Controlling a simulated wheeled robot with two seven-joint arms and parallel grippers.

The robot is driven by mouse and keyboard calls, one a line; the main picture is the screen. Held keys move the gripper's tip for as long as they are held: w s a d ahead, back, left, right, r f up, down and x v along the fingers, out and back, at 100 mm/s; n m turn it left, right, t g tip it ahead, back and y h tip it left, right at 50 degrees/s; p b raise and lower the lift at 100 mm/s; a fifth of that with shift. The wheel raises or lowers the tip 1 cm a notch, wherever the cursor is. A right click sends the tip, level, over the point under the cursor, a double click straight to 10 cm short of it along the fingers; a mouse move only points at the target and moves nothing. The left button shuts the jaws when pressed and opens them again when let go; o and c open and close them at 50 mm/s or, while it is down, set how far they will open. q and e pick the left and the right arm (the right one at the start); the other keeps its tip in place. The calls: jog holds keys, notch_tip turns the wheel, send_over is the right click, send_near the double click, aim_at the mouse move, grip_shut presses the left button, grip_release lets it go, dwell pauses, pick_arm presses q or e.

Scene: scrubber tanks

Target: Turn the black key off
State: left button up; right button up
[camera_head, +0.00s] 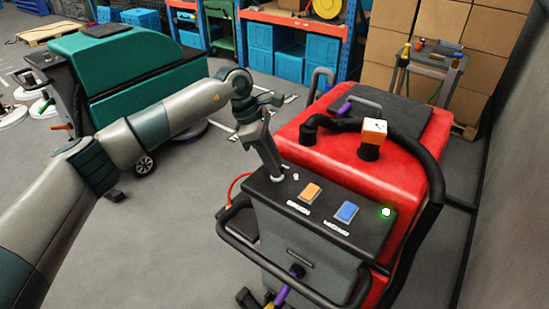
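The red scrubber machine (372,177) stands at centre right with a dark control panel (345,238) on its near side. My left gripper (279,177) points down at the left end of this panel, its tips at or just above the surface. The fingers look like one narrow shape from here, so I cannot tell whether they are apart or closed. I cannot make out the black key; the fingertips may cover it. The panel also has an orange button (310,192), a blue button (346,212) and a lit green lamp (386,211). My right gripper is not in view.
A black handlebar (290,272) runs around the panel's front, and a black hose (436,180) curves down its right side. A teal machine (125,60) stands at the back left. Shelves with blue bins (261,48) and cardboard boxes (442,18) line the back. Open floor lies left.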

pick_arm(q)
jog(key=shift+f, duration=0.15)
grip_shut()
